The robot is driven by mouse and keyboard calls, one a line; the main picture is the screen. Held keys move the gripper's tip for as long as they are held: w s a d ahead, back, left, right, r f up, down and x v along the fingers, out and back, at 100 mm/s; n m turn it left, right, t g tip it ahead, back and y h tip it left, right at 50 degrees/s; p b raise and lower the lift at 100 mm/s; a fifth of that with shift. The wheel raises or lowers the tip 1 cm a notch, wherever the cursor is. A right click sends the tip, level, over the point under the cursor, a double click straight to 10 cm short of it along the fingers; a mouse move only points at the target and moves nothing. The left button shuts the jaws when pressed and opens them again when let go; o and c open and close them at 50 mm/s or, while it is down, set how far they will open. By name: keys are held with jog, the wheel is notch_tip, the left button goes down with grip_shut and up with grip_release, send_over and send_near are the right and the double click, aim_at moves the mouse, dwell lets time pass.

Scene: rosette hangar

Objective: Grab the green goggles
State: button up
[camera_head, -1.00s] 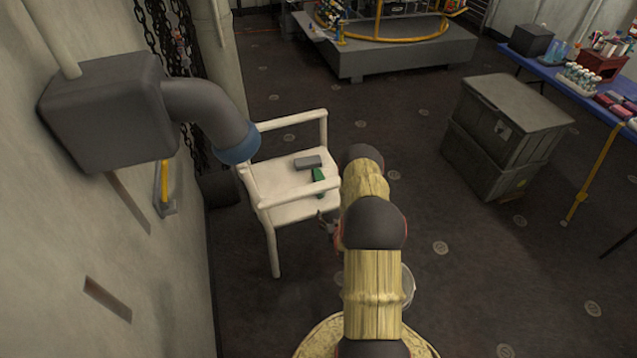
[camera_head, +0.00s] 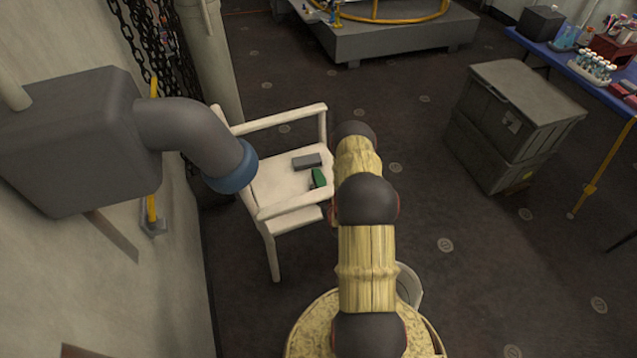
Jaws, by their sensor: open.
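A small green object (camera_head: 318,178) lies on the seat of the white armchair (camera_head: 285,187), close behind its near armrest. It matches the green goggles in colour, but it is too small to make out its shape. My arm reaches forward from the bottom of the view, just right of the chair. My gripper is hidden behind my own arm links, so its distance from the green object cannot be told.
A grey block (camera_head: 306,161) lies beside the green object on the seat. A grey duct with a blue end (camera_head: 231,168) juts from the left wall near the chair. Dark crates (camera_head: 512,125) stand at right, near a blue table (camera_head: 570,76). Floor between chair and crates is clear.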

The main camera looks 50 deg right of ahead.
aim_at(320, 182)
jog(key=b+x, duration=0.1)
jog(key=x, duration=0.1)
jog(key=b+x, duration=0.1)
jog(key=x, duration=0.1)
jog(key=b+x, duration=0.1)
jog(key=x, duration=0.1)
jog(key=shift+w+a+f, duration=0.15)
jog(key=shift+a+f, duration=0.05)
jog(key=shift+f, duration=0.05)
jog(key=shift+w+d, duration=0.3)
jog(key=shift+w, duration=0.05)
jog(key=shift+c, duration=0.3)
jog(key=c, duration=1.1)
jog(key=shift+c, duration=0.6)
jog(key=shift+r, duration=0.1)
